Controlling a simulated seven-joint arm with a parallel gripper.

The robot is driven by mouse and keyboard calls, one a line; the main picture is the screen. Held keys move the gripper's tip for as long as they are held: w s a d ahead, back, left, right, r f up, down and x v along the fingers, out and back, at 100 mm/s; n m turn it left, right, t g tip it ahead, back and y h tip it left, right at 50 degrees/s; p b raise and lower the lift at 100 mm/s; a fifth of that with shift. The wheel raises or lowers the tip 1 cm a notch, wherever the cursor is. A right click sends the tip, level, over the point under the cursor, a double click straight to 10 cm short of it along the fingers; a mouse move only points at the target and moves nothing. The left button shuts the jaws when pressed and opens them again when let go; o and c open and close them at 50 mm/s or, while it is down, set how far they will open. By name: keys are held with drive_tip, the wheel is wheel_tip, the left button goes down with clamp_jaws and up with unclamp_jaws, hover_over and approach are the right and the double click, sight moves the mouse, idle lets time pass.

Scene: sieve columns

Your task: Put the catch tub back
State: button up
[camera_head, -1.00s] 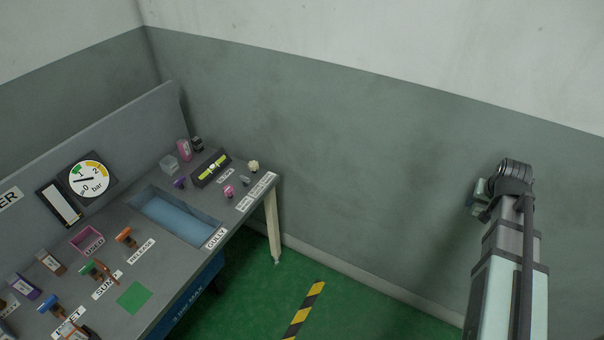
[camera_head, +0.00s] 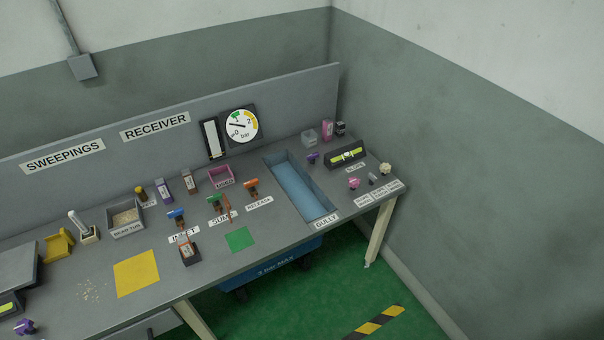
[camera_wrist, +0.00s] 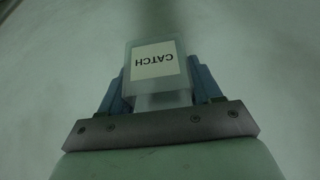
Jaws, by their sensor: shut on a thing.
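In the wrist view, my gripper (camera_wrist: 158,85) is shut on the catch tub (camera_wrist: 158,85), a small translucent tub with a white label reading CATCH. The label appears upside down in this view. The blue fingers press on the tub's two sides. Behind the tub there is only a blurred pale surface, so the tub is held clear of any bench top. My gripper and the tub do not show in the head view.
The grey bench (camera_head: 255,262) carries a yellow square (camera_head: 137,273), a green square (camera_head: 240,239), valves and a pressure gauge (camera_head: 242,125). The blue gully (camera_head: 300,187) is sunk in its right part. A bead tub (camera_head: 126,218) and a yellow scoop (camera_head: 59,244) stand at left.

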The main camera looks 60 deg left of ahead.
drive_tip(key=s+a+n+y, duration=0.1)
drive_tip(key=s+a+n, duration=0.1)
drive_tip(key=a, duration=0.9)
drive_tip(key=s+a+n, duration=0.2)
drive_tip(key=a, duration=0.9)
drive_tip(key=n+g+y, duration=0.4)
drive_tip(key=n+g, duration=0.1)
drive_tip(key=n, duration=0.9)
hover_over(277, 219)
drive_tip(key=d, duration=0.1)
drive_tip(key=shift+f, duration=3.9)
drive_tip(key=shift+d+f, duration=0.2)
drive_tip(key=shift+f, duration=4.55)
drive_tip(key=shift+f, duration=0.15)
drive_tip(key=o, duration=1.2)
drive_tip(key=shift+c, duration=0.2)
